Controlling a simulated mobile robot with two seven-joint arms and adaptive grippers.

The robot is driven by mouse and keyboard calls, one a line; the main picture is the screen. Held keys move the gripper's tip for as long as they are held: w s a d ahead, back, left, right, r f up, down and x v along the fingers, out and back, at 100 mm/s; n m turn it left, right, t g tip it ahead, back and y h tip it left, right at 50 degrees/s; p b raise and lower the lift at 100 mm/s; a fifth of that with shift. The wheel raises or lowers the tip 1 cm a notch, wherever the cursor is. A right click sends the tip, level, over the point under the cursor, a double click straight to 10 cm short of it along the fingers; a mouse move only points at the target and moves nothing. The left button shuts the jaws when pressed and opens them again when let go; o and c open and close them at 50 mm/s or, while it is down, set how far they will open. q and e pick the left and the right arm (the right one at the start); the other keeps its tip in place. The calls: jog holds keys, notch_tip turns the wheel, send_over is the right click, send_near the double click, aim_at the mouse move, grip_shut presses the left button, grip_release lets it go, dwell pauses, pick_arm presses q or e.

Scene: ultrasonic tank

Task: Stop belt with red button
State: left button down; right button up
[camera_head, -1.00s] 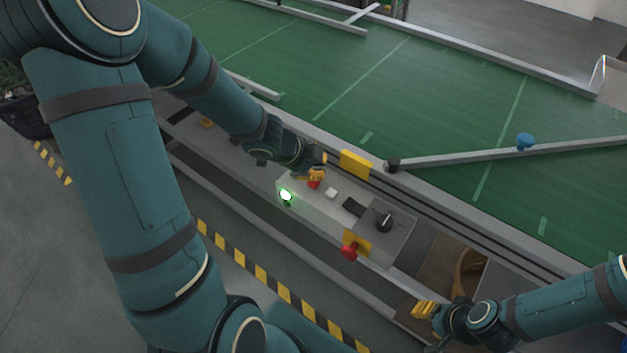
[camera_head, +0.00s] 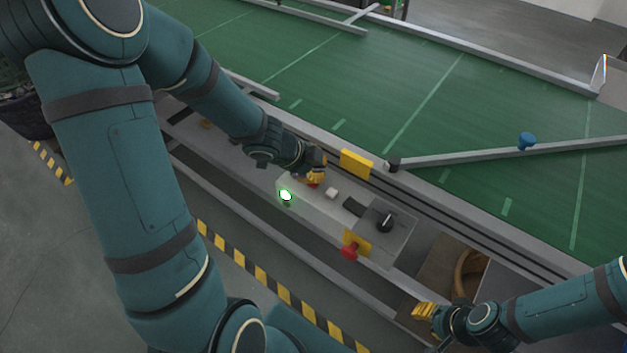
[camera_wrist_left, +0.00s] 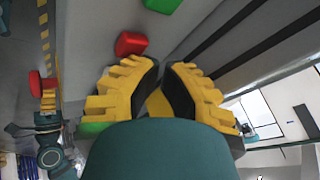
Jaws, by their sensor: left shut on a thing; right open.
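The control box (camera_head: 295,188) stands along the near edge of the green belt (camera_head: 500,95). It carries a red button (camera_head: 313,185), largely hidden under my left gripper, a pale button (camera_head: 331,193) and a black knob (camera_head: 385,222). My left gripper (camera_head: 314,176) is at the red button, its jaws closed; whether it touches the button I cannot tell. In the left wrist view, its yellow fingers (camera_wrist_left: 160,78) are close together, and what is between them is unclear. A red block-shaped part (camera_wrist_left: 130,43) shows just beyond them. My right gripper (camera_head: 424,311) is open at lower right.
A green lamp (camera_head: 285,195) glows on the box. A red mushroom knob (camera_head: 349,251) sits on a yellow plate at its front. A yellow plate (camera_head: 356,164) stands on the belt's rail near my left gripper. A diagonal bar (camera_head: 470,157) crosses the belt.

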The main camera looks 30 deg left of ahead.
pick_arm(q)
jog(key=shift+f+b, duration=0.35)
jog(key=shift+f, duration=0.1)
dwell(0.4)
dwell(0.3)
jog(key=shift+r+p, duration=0.9)
jog(key=shift+p, duration=0.1)
notch_tip(320, 180, up, 5)
jog(key=p, duration=0.5)
dwell(0.5)
